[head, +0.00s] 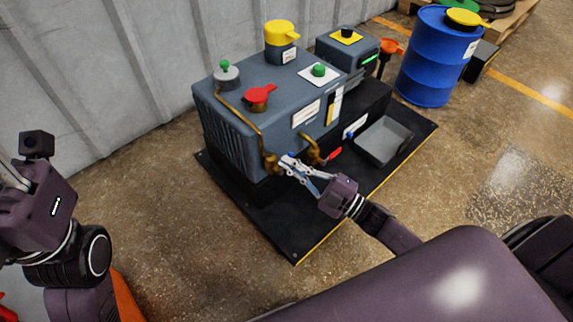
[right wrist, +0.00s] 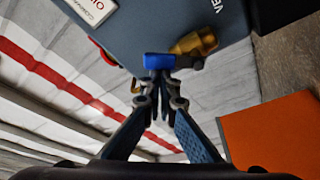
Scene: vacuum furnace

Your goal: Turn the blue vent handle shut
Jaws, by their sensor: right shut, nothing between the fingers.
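The blue vent handle (right wrist: 158,61) shows in the right wrist view as a short blue bar, next to a brass fitting (right wrist: 195,41) on the grey machine. My right gripper (right wrist: 161,72) is shut with nothing between its fingers. Its fingertips are right at the blue handle and overlap its lower edge; I cannot tell whether they touch. In the head view my right gripper (head: 285,161) is at the lower front corner of the machine (head: 265,110), by brass pipework, and hides most of the handle. My left arm is at the left edge, its fingers partly cut off.
A red-handled valve (head: 333,154) and a grey tray (head: 384,139) are to the right of my right gripper on the black base (head: 292,232). A blue drum (head: 429,62) stands behind at the right.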

